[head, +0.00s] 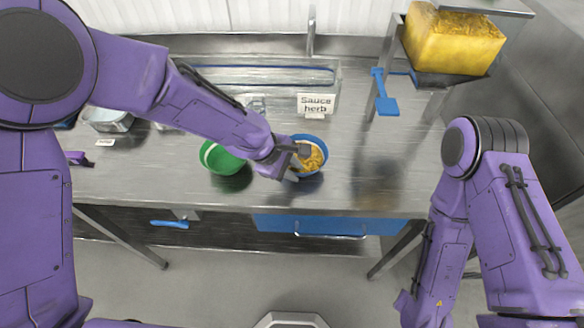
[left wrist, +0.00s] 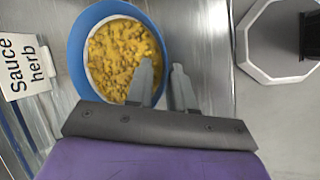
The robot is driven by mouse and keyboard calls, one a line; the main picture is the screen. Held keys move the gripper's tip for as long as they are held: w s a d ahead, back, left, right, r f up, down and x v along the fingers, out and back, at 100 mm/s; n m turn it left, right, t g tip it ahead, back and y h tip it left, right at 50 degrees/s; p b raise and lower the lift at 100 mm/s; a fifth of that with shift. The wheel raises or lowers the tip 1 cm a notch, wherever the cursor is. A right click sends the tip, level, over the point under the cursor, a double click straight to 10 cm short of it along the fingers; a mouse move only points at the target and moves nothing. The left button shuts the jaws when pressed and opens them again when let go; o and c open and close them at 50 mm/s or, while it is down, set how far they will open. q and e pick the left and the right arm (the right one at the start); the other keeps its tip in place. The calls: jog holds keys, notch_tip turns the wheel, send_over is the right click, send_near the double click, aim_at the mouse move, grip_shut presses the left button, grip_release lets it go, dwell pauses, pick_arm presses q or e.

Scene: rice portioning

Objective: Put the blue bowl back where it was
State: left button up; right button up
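The blue bowl (head: 323,146), filled with yellow-brown food, is at the middle of the steel counter, right of a green bowl (head: 226,162). It also shows in the left wrist view (left wrist: 77,58). My left gripper (head: 300,163) is at the bowl's near left side. In the left wrist view its fingers (left wrist: 164,80) are close together with the bowl's rim between them, one over the food and one outside. The gripper looks shut on the rim. I cannot tell whether the bowl touches the counter. My right gripper is out of view.
A "Sauce herb" sign (head: 317,104) stands behind the bowl. A dispenser with yellow contents (head: 452,42) and a blue scoop (head: 386,102) are at the back right. A metal container (head: 108,120) is at the left. The counter right of the bowl is clear.

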pick_arm(q)
jog(key=shift+o, duration=0.2)
jog(key=shift+r, duration=0.15)
jog(key=v, duration=1.1)
jog(key=shift+a+r+p, duration=0.25)
jog(key=shift+r+p, duration=0.05)
jog(key=shift+p, duration=0.05)
jog(key=shift+s, duration=0.2)
